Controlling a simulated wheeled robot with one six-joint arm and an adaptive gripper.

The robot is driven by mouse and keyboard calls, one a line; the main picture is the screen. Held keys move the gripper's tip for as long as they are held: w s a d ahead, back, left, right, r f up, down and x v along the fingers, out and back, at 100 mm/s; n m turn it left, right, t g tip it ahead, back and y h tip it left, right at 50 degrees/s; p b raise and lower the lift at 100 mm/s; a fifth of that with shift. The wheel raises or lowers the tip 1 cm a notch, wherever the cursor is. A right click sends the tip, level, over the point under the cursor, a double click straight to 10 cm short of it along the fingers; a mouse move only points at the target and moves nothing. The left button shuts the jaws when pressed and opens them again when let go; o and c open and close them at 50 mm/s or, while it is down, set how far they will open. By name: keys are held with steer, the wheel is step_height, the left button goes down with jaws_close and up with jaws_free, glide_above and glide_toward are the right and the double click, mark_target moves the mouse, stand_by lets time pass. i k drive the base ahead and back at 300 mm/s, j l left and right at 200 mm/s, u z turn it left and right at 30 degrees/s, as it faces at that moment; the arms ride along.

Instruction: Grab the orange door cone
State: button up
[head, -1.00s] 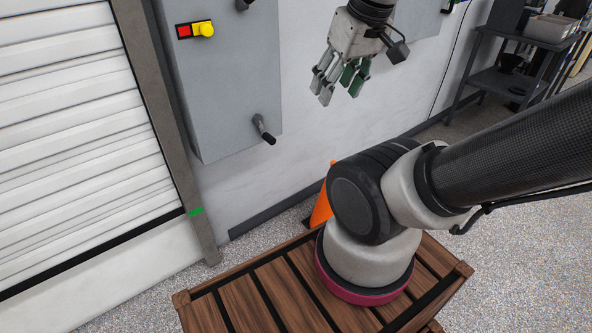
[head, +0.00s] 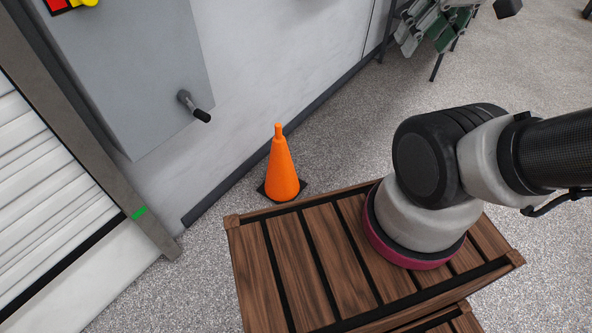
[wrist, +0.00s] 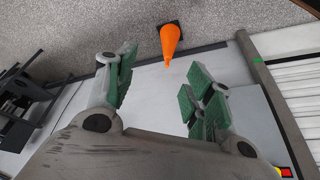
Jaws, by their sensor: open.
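The orange door cone (head: 281,170) stands upright on a dark square base on the speckled floor, close to the wall and just beyond the wooden slatted platform. In the wrist view the cone (wrist: 170,42) shows at the top centre, past the fingertips and apart from them. My gripper (head: 436,28) is partly cut off at the top right of the head view, well above the floor. Its green-padded fingers are spread with nothing between them, as the wrist view (wrist: 158,82) shows.
My arm's base stands on the wooden platform (head: 290,265). A grey wall cabinet with a black handle (head: 195,106) juts out above and left of the cone. A white shutter door (head: 45,190) is at the left.

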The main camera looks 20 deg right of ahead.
mark_target(282, 184)
steer(key=i+j+z, duration=0.2)
steer(key=i+j, duration=0.2)
steer(key=i+j+z, duration=0.25)
steer(key=i+j, duration=0.15)
steer(key=i+j+z, duration=0.2)
steer(key=i+j, duration=0.15)
steer(key=j, duration=0.3)
